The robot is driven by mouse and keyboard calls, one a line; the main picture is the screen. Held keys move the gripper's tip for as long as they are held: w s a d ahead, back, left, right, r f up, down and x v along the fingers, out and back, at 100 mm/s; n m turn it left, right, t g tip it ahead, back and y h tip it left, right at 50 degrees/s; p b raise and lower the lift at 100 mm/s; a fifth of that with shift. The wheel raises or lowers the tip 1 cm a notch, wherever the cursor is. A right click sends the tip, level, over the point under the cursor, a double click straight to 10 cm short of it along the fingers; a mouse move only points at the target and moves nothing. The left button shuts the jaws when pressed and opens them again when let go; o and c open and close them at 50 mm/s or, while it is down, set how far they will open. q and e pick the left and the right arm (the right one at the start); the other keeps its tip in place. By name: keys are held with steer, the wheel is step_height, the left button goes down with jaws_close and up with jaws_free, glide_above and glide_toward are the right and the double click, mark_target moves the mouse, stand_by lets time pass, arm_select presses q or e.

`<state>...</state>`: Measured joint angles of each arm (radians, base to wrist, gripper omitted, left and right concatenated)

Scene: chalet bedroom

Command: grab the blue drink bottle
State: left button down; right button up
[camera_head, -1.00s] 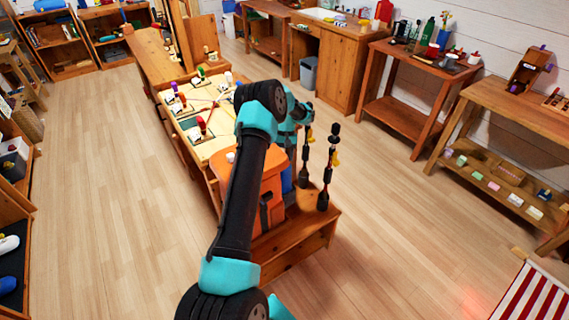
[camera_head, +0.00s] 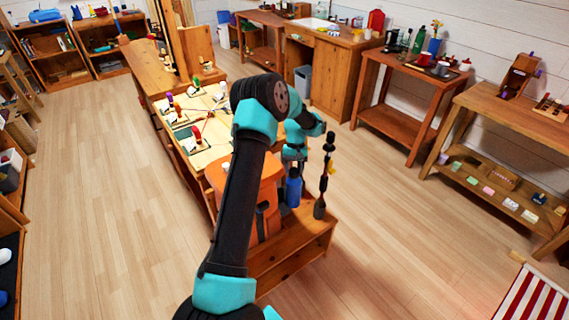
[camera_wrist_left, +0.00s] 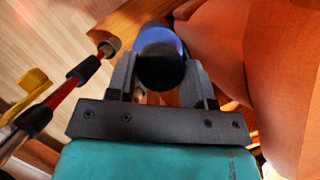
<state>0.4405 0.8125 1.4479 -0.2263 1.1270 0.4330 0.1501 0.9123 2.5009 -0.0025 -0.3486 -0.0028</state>
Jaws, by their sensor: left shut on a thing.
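The blue drink bottle (camera_head: 293,188) stands upright beside the orange backpack (camera_head: 266,195) on a low wooden bench. In the left wrist view the bottle (camera_wrist_left: 160,40) shows from above, with its dark round cap towards the camera. My left gripper (camera_head: 293,165) reaches down over the top of the bottle. In the left wrist view its two fingers (camera_wrist_left: 160,78) are closed on either side of the bottle, at the cap end. The lower part of the bottle is hidden in that view. My right gripper is in neither view.
A dark pole with red and yellow parts (camera_head: 325,175) stands just right of the bottle, and it shows left of the fingers in the left wrist view (camera_wrist_left: 62,98). The backpack lies close on the other side. Open wooden floor (camera_head: 400,225) lies to the right.

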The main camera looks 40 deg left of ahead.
arm_select(q)
steer(key=d, duration=2.3)
steer(key=shift+s+d, duration=0.3)
steer(key=shift+d, duration=0.1)
